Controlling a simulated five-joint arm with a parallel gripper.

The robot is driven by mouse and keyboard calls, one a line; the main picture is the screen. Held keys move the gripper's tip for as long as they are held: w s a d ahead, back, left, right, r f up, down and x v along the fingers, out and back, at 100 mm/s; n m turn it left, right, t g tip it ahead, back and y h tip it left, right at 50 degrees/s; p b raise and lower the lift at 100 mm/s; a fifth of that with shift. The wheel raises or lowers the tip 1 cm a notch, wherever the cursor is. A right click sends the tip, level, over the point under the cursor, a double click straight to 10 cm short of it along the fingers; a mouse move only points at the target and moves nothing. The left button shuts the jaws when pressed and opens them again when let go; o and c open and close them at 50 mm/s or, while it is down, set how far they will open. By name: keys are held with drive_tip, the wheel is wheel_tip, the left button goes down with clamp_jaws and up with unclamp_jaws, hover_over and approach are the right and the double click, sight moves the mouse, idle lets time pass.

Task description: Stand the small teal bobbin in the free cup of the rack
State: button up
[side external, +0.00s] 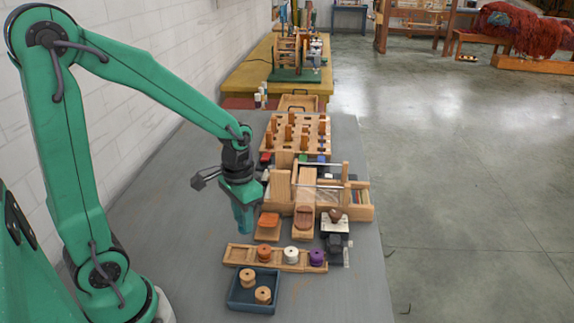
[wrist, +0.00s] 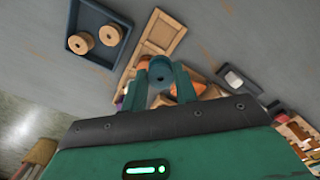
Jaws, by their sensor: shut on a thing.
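My gripper (side external: 244,222) hangs above the grey table, behind the left part of the wooden rack in the side view. In the wrist view my gripper (wrist: 162,88) is shut on the small teal bobbin (wrist: 160,70), whose round end shows between the fingers. In the side view the bobbin is hard to tell from the fingers. The rack (side external: 275,267) holds an orange bobbin (side external: 264,250), a white bobbin (side external: 291,255) and a purple bobbin (side external: 317,258). Its left end is unoccupied. The rack's bare end (wrist: 163,32) also shows in the wrist view, apart from the bobbin.
A dark blue tray (side external: 235,300) with two wooden bobbins (side external: 256,284) lies in front of the rack. An orange-topped wooden block (side external: 268,225) stands behind the rack, right of my gripper. Wooden winding equipment (side external: 310,205) crowds the table farther back. The table left of the rack is clear.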

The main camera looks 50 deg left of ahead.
drive_tip(key=shift+s+a+f, duration=0.25)
drive_tip(key=shift+s+f, duration=0.1)
drive_tip(key=shift+s, duration=0.2)
drive_tip(key=shift+s+a+f, duration=0.2)
drive_tip(key=shift+s+f, duration=0.1)
drive_tip(key=shift+s, duration=0.25)
drive_tip(key=shift+f, duration=0.1)
drive_tip(key=shift+f, duration=1.75)
drive_tip(key=shift+f, duration=1.6)
idle(1.0)
drive_tip(key=o, duration=1.4)
drive_tip(key=shift+r, duration=0.15)
drive_tip(key=shift+r, duration=3.6)
